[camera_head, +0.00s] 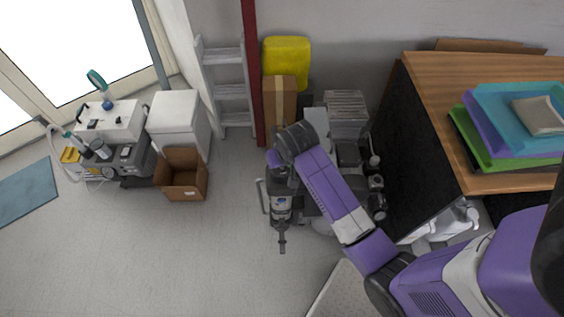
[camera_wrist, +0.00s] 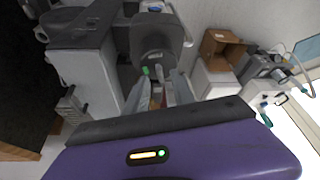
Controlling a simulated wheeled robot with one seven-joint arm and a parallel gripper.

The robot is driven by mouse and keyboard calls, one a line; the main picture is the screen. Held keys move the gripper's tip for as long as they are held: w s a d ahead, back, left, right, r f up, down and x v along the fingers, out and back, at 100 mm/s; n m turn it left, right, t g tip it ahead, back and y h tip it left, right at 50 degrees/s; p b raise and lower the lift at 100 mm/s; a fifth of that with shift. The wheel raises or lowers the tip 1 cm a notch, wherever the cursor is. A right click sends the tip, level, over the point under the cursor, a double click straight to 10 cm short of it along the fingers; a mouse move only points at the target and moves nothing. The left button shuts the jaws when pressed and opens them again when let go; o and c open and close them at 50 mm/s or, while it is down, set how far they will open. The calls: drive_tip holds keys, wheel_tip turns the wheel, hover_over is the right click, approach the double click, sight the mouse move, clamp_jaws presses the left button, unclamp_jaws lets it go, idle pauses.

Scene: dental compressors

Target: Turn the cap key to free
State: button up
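My gripper (camera_head: 282,246) hangs below the purple arm, left of the compressor equipment (camera_head: 348,152). In the wrist view its two pale fingers (camera_wrist: 159,78) stand apart, with no held object clear between them. Beyond the fingertips is a dark rounded unit (camera_wrist: 155,42) with a small green spot (camera_wrist: 145,71) at its near side. I cannot make out the cap key for certain, nor whether the fingers touch anything. In the head view my arm hides part of the equipment.
A wooden table (camera_head: 425,70) with stacked trays (camera_head: 500,150) stands right. A cardboard box (camera_head: 181,178), a white cabinet (camera_head: 178,120) and a medical cart (camera_head: 110,125) are left. A ladder (camera_head: 228,90) leans at the back wall. The floor at front left is clear.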

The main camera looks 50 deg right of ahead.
drive_tip(key=shift+v, duration=3)
drive_tip(key=w+r+n+t+h, duration=0.2)
drive_tip(key=w+r+t, duration=0.3)
drive_tip(key=w+r, duration=0.15)
drive_tip(key=s+a+r+n+t+b, duration=0.2)
drive_tip(key=s+a+r+t, duration=0.1)
drive_tip(key=a+t, duration=0.1)
drive_tip(key=s+a+n+y+b, duration=0.1)
drive_tip(key=s+a, duration=0.3)
drive_tip(key=s, duration=0.4)
drive_tip(key=s+a+r+n+t+y+b, duration=0.1)
drive_tip(key=s+a+y, duration=0.1)
drive_tip(key=s+a, duration=0.3)
drive_tip(key=s+a+n+t+y+b, duration=0.1)
drive_tip(key=s+a, duration=0.4)
drive_tip(key=s, duration=0.7)
drive_tip(key=shift+s+y+b, duration=0.2)
drive_tip(key=shift+y+b, duration=0.1)
drive_tip(key=shift+b, duration=0.05)
